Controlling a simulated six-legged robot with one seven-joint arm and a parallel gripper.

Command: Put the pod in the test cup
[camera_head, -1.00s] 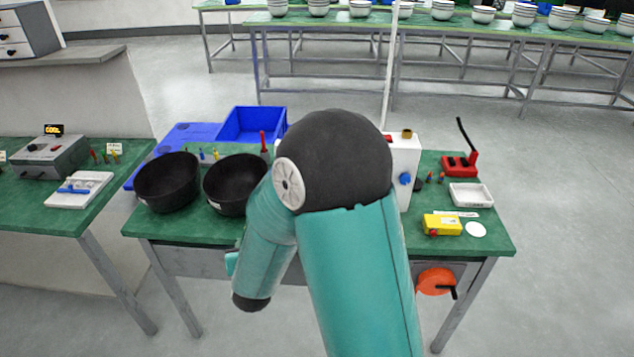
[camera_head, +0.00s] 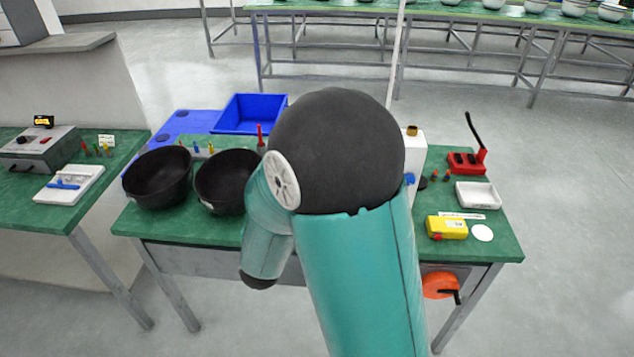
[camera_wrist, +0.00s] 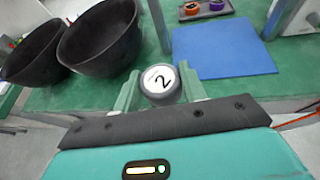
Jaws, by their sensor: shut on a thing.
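A round dark pod with a white top marked "2" (camera_wrist: 161,80) sits between the pale green fingers of my gripper (camera_wrist: 160,88) in the wrist view. My gripper is shut on it, with the marked face towards the camera. In the head view my own arm hides my gripper and the pod. No thing can be surely told as the test cup. A purple ring-like piece (camera_wrist: 191,8) and an orange one (camera_wrist: 216,5) sit on a small dark tray (camera_wrist: 205,14) at the top of the wrist view, beyond a blue mat (camera_wrist: 222,50).
Two black bowls, one (camera_head: 155,185) left of the other (camera_head: 222,188), stand on the green bench. Behind them is a blue bin (camera_head: 250,114). A yellow box (camera_head: 446,228), a white tray (camera_head: 477,196) and a red lever device (camera_head: 467,162) stand at the right.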

